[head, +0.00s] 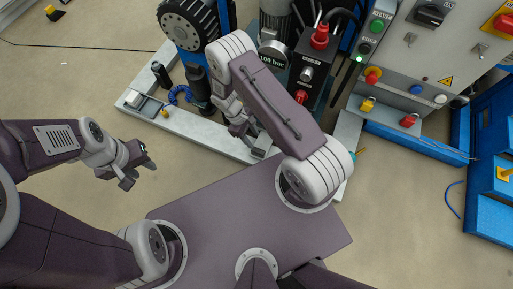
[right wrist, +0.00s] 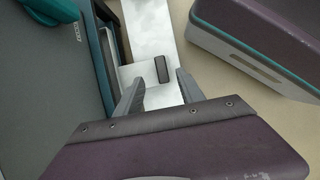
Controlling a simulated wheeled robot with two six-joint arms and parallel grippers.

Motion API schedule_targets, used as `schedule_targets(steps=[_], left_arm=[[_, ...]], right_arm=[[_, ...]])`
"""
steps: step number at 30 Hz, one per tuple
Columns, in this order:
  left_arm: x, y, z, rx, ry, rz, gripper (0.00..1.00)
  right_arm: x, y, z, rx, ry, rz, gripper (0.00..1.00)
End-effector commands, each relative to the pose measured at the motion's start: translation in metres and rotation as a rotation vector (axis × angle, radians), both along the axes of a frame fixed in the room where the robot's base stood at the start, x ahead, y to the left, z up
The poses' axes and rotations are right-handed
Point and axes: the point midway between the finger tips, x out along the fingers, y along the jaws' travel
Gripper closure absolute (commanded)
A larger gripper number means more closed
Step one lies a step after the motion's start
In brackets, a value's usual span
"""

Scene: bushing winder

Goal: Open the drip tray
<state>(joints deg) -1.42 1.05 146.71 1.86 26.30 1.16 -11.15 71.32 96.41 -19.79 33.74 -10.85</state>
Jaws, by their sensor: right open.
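In the right wrist view, a small dark handle (right wrist: 161,69) sits on a pale metal surface (right wrist: 150,30), which looks like the drip tray; its outline is partly hidden. My right gripper (right wrist: 160,88) is open, its fingers on either side of the handle's near end, with gaps to both sides. I cannot tell how far above the handle they are. In the head view, my right gripper (head: 255,143) is low beside the machine's pale base frame, partly hidden by my arm, and the tray is not clear there. My left gripper (head: 132,172) is empty over bare floor, with fingers apart.
The pale base frame (head: 205,140) carries a blue and black motor (head: 190,22) and a black control box (head: 312,65). A grey cabinet (head: 420,60) with buttons stands at the upper right. Blue equipment (head: 490,150) is at the right edge.

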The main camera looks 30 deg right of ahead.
Motion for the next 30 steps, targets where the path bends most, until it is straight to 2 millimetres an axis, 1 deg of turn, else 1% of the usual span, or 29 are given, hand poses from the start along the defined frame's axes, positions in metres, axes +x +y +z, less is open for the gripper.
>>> schedule_targets(steps=[1, 3, 5, 9, 12, 17, 26, 27, 29, 30], left_arm=[[0.000, 0.000, -0.020, 0.000, 0.000, 0.000, 0.64], [0.000, 0.000, -0.032, 0.000, 0.000, 0.000, 0.64], [0.000, 0.000, -0.043, 0.000, 0.000, 0.000, 0.64], [0.000, 0.000, -0.062, 0.000, 0.000, 0.000, 0.64], [0.000, 0.000, -0.072, 0.000, 0.000, 0.000, 0.64], [0.000, 0.000, -0.079, 0.000, 0.000, 0.000, 0.64], [0.000, 0.000, -0.078, 0.000, 0.000, 0.000, 0.64], [0.000, 0.000, -0.078, 0.000, 0.000, 0.000, 0.64], [0.000, 0.000, -0.078, 0.000, 0.000, 0.000, 0.64], [0.000, 0.000, -0.078, 0.000, 0.000, 0.000, 0.64]], right_arm=[[-0.001, 0.000, -0.025, -0.001, 0.002, 0.000, 0.55], [-0.001, 0.000, -0.045, -0.001, 0.002, -0.001, 0.55], [0.000, 0.000, -0.061, 0.000, 0.001, -0.001, 0.55], [-0.011, -0.009, -0.090, 0.000, 0.002, -0.003, 0.55], [-0.017, -0.014, -0.105, 0.000, 0.002, -0.002, 0.55], [-0.021, -0.018, -0.116, 0.000, 0.000, -0.002, 0.55], [-0.022, -0.019, -0.116, 0.001, -0.001, -0.002, 0.55], [-0.022, -0.019, -0.116, 0.001, -0.001, -0.002, 0.66], [-0.022, -0.019, -0.116, 0.001, 0.000, -0.001, 0.82], [-0.022, -0.019, -0.116, 0.000, -0.001, -0.001, 0.94]])
